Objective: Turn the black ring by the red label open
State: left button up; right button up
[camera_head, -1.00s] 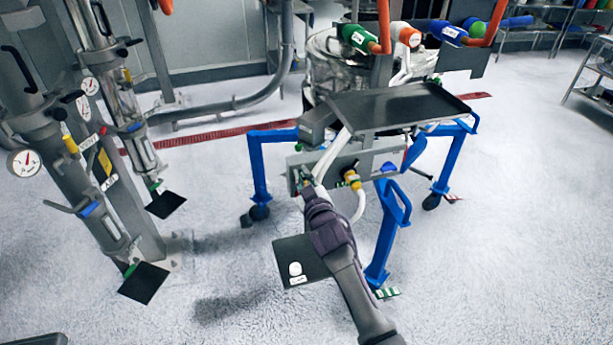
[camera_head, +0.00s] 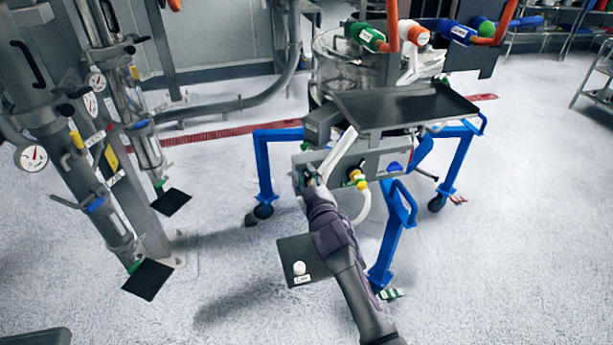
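A grey panel (camera_head: 378,160) sits below the black tray on the blue-legged machine. My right arm reaches up from the bottom, and my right gripper (camera_head: 313,181) is at the left part of this panel. The gripper's fingers are small and cover what is there, so I cannot tell whether they are open or shut. A yellow fitting with a green part (camera_head: 358,180) is just right of the gripper. A blue piece (camera_head: 394,168) is further right on the panel. I cannot make out the black ring or the red label. My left gripper is not in view.
The black tray (camera_head: 440,105) overhangs the panel. White hoses (camera_head: 364,208) run close to the gripper. Blue legs (camera_head: 396,240) stand to the right. A grey column with gauges (camera_head: 31,156) stands at the left. The floor at the lower right is clear.

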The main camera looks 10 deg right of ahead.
jog(key=shift+s, duration=0.1)
jog(key=s, duration=1.2)
jog(key=shift+d, duration=0.2)
jog(key=shift+w, duration=0.1)
jog(key=s+f+g, duration=0.3)
jog(key=s+f, duration=0.1)
jog(key=f, duration=0.7)
jog(key=s+f+m+g, duration=0.15)
jog(key=s+f, duration=0.35)
jog(key=f, duration=0.7)
jog(key=s+f+g, duration=0.4)
jog(key=f, duration=0.7)
jog(key=s+d+f+m+g, duration=0.1)
jog(key=s+f, duration=0.5)
jog(key=s, duration=0.6)
jog(key=s+d+f+g, duration=0.4)
jog(key=s+f, duration=0.3)
jog(key=s, duration=0.4)
jog(key=s+d+f+m+g, duration=0.1)
jog(key=s+d+f+g, duration=0.1)
jog(key=s+f, duration=0.5)
jog(key=s+g, duration=0.1)
jog(key=s, duration=0.4)
jog(key=shift+s+d+m+h, duration=0.25)
jog(key=shift+s+m+h, duration=0.05)
jog(key=shift+s+m, duration=0.05)
